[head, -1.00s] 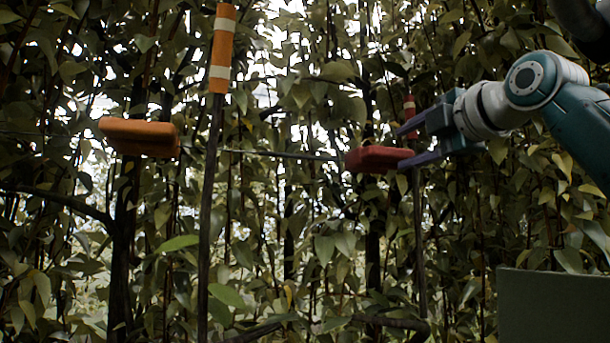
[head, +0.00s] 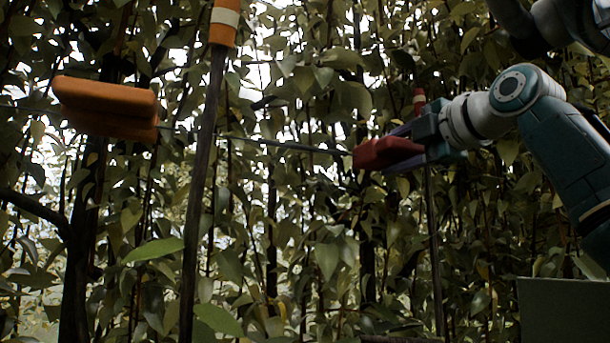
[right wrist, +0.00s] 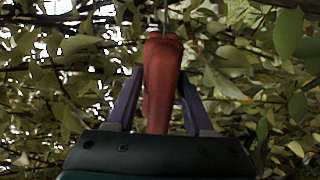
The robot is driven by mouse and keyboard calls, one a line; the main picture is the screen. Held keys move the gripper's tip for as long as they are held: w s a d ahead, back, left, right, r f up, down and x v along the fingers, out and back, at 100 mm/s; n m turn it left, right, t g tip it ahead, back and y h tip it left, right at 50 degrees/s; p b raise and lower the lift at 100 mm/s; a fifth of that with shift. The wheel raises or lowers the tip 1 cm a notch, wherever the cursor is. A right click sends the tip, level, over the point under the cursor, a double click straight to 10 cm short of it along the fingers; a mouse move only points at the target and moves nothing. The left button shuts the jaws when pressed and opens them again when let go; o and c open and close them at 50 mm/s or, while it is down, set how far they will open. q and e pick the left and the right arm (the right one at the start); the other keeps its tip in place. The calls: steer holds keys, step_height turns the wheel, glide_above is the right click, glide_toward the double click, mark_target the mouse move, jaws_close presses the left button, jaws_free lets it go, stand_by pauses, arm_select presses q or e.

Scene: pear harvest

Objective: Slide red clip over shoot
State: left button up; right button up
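The red clip (head: 388,153) is a block at the right end of a thin wire, in front of the upright shoot with a red band (head: 419,97). My right gripper (head: 398,148) is around the clip from the right, one purple finger above and one below in the head view. In the right wrist view the clip (right wrist: 162,85) lies lengthwise between the two fingers (right wrist: 160,78), with a narrow gap visible on the left. My left gripper is not in view.
An orange clip (head: 105,102) sits on the wire at the left. Another upright shoot (head: 200,180) with an orange and white band (head: 224,22) stands left of centre. Dense leaves fill the background. A green box (head: 562,310) is at the lower right.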

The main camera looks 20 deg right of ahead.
jaws_close()
stand_by(1.2)
